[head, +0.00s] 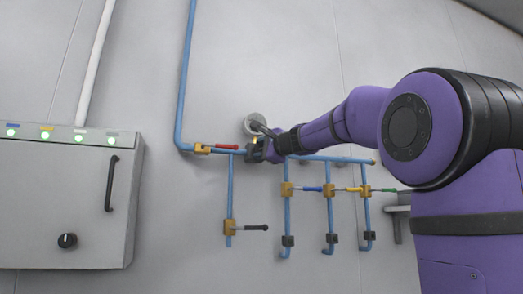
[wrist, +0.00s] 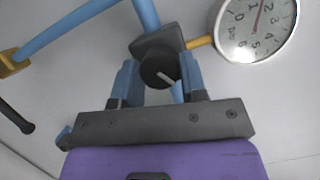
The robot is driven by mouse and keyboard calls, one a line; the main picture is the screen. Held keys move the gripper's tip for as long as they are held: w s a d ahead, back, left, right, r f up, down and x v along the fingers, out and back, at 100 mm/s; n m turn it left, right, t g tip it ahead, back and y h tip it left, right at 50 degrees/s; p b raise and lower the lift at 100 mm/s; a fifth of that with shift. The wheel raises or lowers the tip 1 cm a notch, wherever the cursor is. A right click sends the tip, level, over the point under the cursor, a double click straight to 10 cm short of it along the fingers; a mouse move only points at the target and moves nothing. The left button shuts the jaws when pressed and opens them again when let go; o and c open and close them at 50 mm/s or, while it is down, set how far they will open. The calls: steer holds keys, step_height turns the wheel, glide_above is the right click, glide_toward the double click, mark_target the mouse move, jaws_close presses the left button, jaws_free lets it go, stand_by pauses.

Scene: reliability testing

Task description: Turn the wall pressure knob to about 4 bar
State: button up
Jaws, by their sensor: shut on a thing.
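The round black pressure knob (wrist: 160,69) is on a dark regulator body (wrist: 158,42) in the wrist view. Its white mark points to the lower right. My gripper (wrist: 159,80) has its blue fingers on either side of the knob, shut on it. In the head view my gripper (head: 262,149) is at the wall pipe and hides the knob. The pressure gauge (wrist: 255,25) is at the upper right of the wrist view, tilted and cut by the top edge. Its thin needle points upward; I cannot read the value surely. The gauge (head: 255,123) also shows above my gripper in the head view.
A red-handled valve (head: 226,147) is close left of my gripper. A black-handled valve (head: 256,228) is below, and blue, yellow and green handles (head: 354,189) are lower right. A grey cabinet (head: 85,200) stands at left. The wall above is mostly clear.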

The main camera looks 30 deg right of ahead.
steer(key=shift+f+m+t+h, duration=0.15)
steer(key=shift+m+t, duration=0.25)
steer(key=shift+m, duration=0.8)
steer(key=shift+f+m+t+h, duration=0.15)
steer(key=shift+m+t, duration=0.25)
steer(key=shift+m, duration=0.8)
steer(key=shift+r, duration=0.1)
steer(key=o, duration=0.9)
steer(key=shift+r, duration=0.1)
steer(key=s, duration=0.3)
steer(key=s+f, duration=0.1)
steer(key=s, duration=0.3)
steer(key=s+f, duration=0.1)
steer(key=s, duration=0.2)
steer(key=shift+s+d+f, duration=0.1)
steer(key=shift+s+d, duration=0.1)
steer(key=shift+s, duration=0.1)
